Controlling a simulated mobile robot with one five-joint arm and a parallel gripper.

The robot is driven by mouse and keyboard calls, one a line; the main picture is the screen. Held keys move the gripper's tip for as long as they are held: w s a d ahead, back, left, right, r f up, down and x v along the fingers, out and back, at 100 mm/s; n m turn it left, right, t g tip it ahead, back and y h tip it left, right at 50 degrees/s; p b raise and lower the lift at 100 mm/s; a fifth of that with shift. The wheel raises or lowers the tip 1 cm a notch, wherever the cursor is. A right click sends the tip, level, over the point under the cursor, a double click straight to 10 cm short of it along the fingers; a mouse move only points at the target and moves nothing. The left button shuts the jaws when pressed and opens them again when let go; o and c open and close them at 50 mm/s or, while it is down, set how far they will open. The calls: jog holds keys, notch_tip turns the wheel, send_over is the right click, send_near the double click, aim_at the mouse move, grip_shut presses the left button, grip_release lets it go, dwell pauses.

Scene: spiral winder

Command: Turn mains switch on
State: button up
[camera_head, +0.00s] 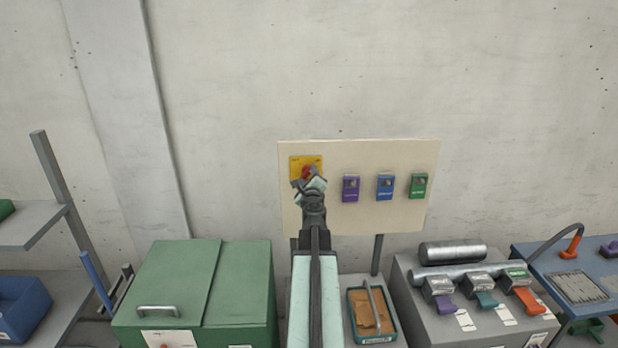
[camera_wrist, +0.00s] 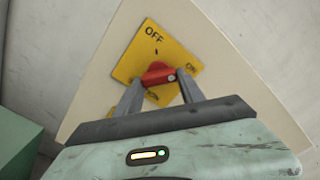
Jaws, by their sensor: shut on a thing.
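The mains switch is a red rotary knob (camera_wrist: 158,73) on a yellow plate (camera_wrist: 135,62) marked OFF and ON. The plate is fixed to a cream panel (camera_head: 300,222) on the wall, at its upper left. My gripper (camera_wrist: 157,86) is shut on the red knob, with one finger on either side of it. In the head view my gripper (camera_head: 309,180) covers the lower part of the yellow plate, and a bit of the red knob (camera_head: 307,172) shows above it. In the wrist view the plate looks tilted, with OFF at the top and ON at the right.
Purple (camera_head: 350,188), blue (camera_head: 385,187) and green (camera_head: 419,186) units sit on the panel to the right. A green chest (camera_head: 195,290) stands at lower left. A grey bench (camera_head: 440,310) with levers and metal rolls stands at lower right. A small tray (camera_head: 351,320) lies below the panel.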

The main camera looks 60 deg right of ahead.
jog(key=shift+m, duration=0.6)
jog(key=o, duration=1.4)
jog(key=shift+c, duration=0.2)
